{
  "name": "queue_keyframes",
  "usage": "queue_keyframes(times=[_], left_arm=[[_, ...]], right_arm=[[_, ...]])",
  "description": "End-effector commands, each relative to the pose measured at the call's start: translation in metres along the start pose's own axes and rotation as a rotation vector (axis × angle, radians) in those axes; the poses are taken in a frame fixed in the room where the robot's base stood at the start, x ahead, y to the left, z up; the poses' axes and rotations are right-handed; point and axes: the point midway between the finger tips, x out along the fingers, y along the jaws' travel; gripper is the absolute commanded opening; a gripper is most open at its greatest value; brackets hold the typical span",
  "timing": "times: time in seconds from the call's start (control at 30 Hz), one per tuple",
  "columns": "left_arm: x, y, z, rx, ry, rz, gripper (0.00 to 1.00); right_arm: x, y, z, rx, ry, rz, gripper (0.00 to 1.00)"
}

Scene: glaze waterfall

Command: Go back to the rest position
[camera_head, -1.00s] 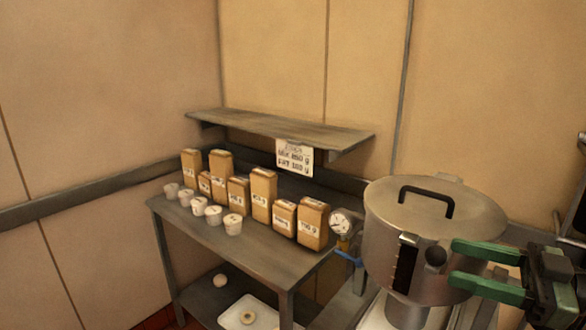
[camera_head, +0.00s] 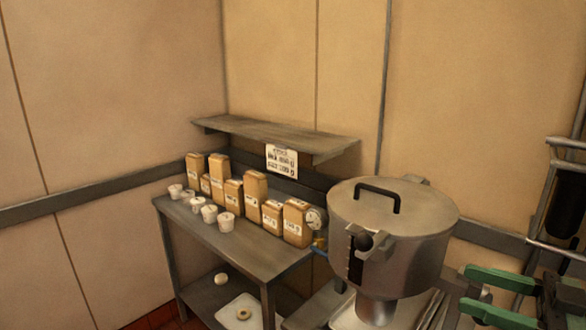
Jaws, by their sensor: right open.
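My right gripper (camera_head: 480,295) shows at the lower right edge, with two green fingers held apart and nothing between them. It is to the right of and below a large steel pot (camera_head: 400,250), apart from it in the picture. The pot has a lid (camera_head: 420,205) with a black handle (camera_head: 377,190), a dark knob on its side and an outlet below. My left gripper is out of view.
A metal table (camera_head: 240,248) holds several brown packages (camera_head: 254,192) and several small white cups (camera_head: 226,222). A wall shelf (camera_head: 270,133) carries a hanging sign (camera_head: 281,160). A white tray (camera_head: 238,311) lies low beneath the table. Metal rails (camera_head: 562,165) stand at right.

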Motion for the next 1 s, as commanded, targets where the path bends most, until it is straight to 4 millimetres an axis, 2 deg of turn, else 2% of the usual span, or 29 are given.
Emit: queue_keyframes(times=[0.17,0.37,0.57,0.7,0.87,1.0], left_arm=[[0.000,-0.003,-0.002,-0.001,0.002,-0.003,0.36],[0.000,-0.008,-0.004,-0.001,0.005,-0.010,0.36],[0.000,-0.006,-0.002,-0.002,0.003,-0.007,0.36],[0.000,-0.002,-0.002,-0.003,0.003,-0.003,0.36],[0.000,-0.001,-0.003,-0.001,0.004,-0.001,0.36],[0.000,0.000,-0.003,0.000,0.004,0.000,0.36]], right_arm=[[0.017,-0.009,0.028,0.015,-0.026,0.016,0.52],[0.042,-0.024,0.072,0.032,-0.079,0.051,0.52],[0.074,-0.050,0.127,0.050,-0.163,0.117,0.52],[0.097,-0.077,0.173,0.075,-0.267,0.207,0.52],[0.102,-0.103,0.219,0.123,-0.431,0.339,0.52],[0.086,-0.128,0.256,0.208,-0.616,0.456,0.52]])
